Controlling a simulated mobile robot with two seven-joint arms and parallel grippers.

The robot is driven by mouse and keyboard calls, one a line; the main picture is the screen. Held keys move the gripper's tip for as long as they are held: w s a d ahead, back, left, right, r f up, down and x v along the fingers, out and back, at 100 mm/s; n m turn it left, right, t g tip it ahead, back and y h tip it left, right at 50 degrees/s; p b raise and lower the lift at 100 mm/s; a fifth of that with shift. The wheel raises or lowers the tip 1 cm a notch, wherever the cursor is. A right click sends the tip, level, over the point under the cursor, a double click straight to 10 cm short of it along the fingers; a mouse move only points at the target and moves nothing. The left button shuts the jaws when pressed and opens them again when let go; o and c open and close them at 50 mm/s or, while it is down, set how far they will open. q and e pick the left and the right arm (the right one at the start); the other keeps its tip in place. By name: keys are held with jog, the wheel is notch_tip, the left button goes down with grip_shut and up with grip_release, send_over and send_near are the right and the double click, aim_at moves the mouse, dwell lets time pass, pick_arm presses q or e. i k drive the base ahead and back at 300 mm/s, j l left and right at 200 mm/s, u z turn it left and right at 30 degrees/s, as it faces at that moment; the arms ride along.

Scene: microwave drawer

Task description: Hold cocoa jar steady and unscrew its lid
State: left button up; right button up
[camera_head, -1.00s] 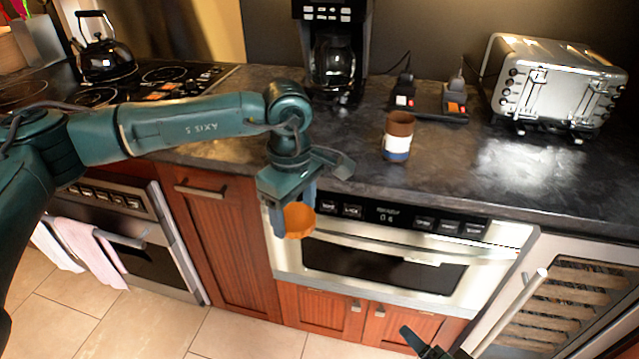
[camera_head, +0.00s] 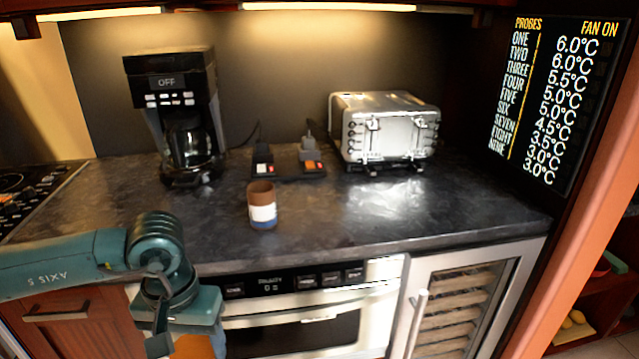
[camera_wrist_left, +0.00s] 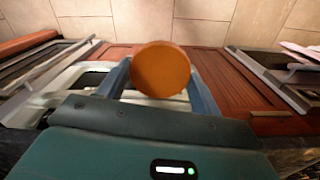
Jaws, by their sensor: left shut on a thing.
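The cocoa jar (camera_head: 262,212), brown above with a white and a blue band, stands upright on the dark counter, right of and beyond my left gripper. Its top looks brown and round; I cannot tell whether it is open. My left gripper (camera_head: 190,345) is low in front of the counter edge, partly cut off by the bottom of the head view. It is shut on a round orange-brown lid-like piece (camera_wrist_left: 160,69), which sits between the two fingers in the left wrist view. The gripper is apart from the jar. My right gripper is not in view.
A coffee maker (camera_head: 180,120) stands behind left, a silver toaster (camera_head: 385,130) behind right. Two small dark devices (camera_head: 288,165) are between them. The counter (camera_head: 370,215) right of the jar is clear. The microwave drawer (camera_head: 300,325) is below the counter.

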aim_at(262, 201)
jog(key=j+z, duration=0.15)
jog(key=z, duration=1.15)
jog(key=j, duration=0.85)
jog(key=i+z, duration=0.05)
